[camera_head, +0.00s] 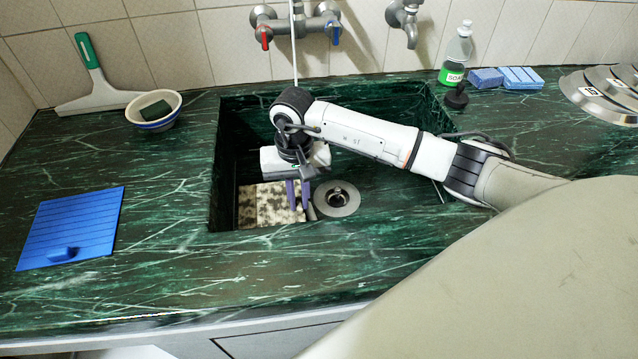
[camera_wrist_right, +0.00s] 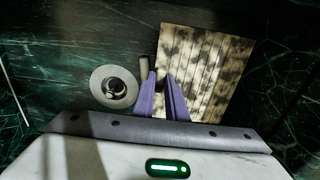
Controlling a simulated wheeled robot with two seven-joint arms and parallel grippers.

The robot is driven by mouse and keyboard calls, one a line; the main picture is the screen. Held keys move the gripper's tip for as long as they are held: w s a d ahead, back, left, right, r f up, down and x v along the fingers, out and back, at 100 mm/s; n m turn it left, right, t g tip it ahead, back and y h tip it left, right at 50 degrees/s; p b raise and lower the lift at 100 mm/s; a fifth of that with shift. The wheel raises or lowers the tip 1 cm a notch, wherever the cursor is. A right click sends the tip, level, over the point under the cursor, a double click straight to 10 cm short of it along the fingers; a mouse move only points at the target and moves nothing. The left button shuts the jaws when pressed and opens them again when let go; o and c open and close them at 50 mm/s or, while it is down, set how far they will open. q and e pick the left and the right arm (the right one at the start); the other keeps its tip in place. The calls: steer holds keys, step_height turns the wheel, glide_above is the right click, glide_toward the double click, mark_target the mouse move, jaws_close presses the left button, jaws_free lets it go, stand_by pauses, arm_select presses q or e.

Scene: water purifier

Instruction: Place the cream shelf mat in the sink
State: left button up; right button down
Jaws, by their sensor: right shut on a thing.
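The cream shelf mat (camera_head: 262,205), ribbed and mottled with dark patches, is inside the green marble sink (camera_head: 218,165), at its left front beside the drain. It also shows in the right wrist view (camera_wrist_right: 205,65), to the right of the drain. My right gripper (camera_head: 298,208) reaches down into the sink with its purple fingers at the mat's right edge, shut on the mat. The fingers also show in the right wrist view (camera_wrist_right: 160,76). The exact gripped part is hidden, and I cannot tell whether the mat rests on the sink floor. My left gripper is not in view.
A round drain (camera_head: 337,197) lies right of the mat. A blue ribbed mat (camera_head: 75,225), a bowl with a sponge (camera_head: 154,112) and a squeegee (camera_head: 95,80) are on the left counter. A soap bottle (camera_head: 455,58) and blue sponges (camera_head: 508,78) stand behind right. Taps (camera_head: 300,22) overhang the sink.

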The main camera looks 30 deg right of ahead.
step_height(320, 180, down, 8)
steer(key=shift+r, duration=0.15)
stand_by(0.3)
steer(key=shift+b, duration=0.3)
steer(key=c, duration=2.2)
jaws_free()
steer(key=shift+f, duration=0.2)
steer(key=shift+o, duration=0.8)
steer(key=shift+r+p, duration=0.25)
steer(key=shift+p, duration=0.05)
step_height(320, 180, up, 12)
steer(key=shift+f, duration=0.1)
